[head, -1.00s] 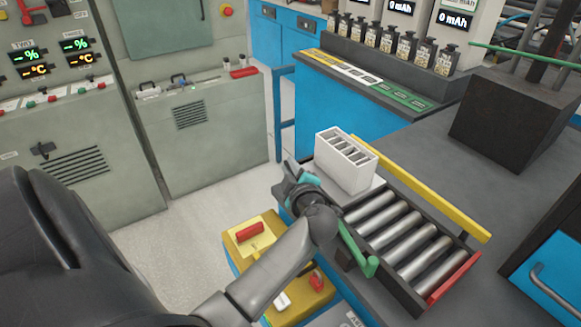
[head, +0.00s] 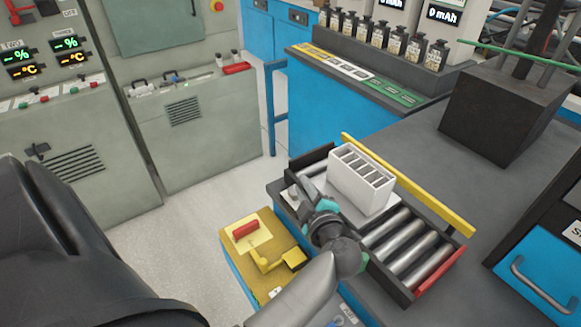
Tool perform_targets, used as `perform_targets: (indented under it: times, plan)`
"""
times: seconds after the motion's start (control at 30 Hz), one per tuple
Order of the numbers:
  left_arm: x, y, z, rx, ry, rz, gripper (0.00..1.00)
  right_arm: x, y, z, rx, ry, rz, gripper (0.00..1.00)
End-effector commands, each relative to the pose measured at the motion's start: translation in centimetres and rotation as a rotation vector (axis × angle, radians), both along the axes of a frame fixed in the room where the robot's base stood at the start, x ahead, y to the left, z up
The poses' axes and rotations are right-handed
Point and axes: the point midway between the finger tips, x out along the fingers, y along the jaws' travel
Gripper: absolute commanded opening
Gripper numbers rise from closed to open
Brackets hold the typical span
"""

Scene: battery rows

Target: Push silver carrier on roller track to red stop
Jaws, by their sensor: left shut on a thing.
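The silver carrier (head: 362,183), a pale slotted box, stands upright on the roller track (head: 408,252) toward its left end. Bare rollers show between the carrier and the red stop (head: 440,268) at the track's near right end. My left gripper (head: 303,188) is at the carrier's left side, low over the track. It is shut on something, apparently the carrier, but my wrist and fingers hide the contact. My right gripper is out of view.
A yellow rail (head: 410,185) runs along the track's far side. A dark block (head: 505,110) with rods stands at the back right. Several small bottles stand on the rear bench. A yellow box (head: 262,255) sits left of the track.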

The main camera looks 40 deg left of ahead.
Motion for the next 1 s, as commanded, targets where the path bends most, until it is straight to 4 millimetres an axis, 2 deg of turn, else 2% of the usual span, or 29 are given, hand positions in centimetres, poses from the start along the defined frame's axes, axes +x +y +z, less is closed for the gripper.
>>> perform_targets:
  times: [0.03, 0.13, 0.43, 0.47, 0.67, 0.7, 1.0]
  plan:
    - [0.02, -0.9, 0.38, -0.003, -0.007, -0.007, 0.0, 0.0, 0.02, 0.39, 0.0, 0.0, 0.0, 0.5]
    - [-0.19, -1.6, 0.36, -0.001, -0.01, -0.007, 0.0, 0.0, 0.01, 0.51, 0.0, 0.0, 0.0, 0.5]
    - [-0.18, -1.71, 0.35, 0.0, -0.012, -0.007, 0.0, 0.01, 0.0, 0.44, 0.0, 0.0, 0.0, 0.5]
    - [-0.18, -1.71, 0.35, 0.001, -0.013, -0.008, 0.2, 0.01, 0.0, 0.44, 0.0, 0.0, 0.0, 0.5]
    - [-0.25, -1.63, 0.26, 0.0, -0.009, -0.005, 0.42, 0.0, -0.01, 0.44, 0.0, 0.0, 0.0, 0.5]
    - [-0.28, -1.61, 0.23, 0.0, -0.008, -0.004, 0.45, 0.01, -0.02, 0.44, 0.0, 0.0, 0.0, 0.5]
    - [-0.38, -1.55, 0.1, 0.0, -0.005, -0.002, 0.45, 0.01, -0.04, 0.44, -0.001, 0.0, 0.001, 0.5]
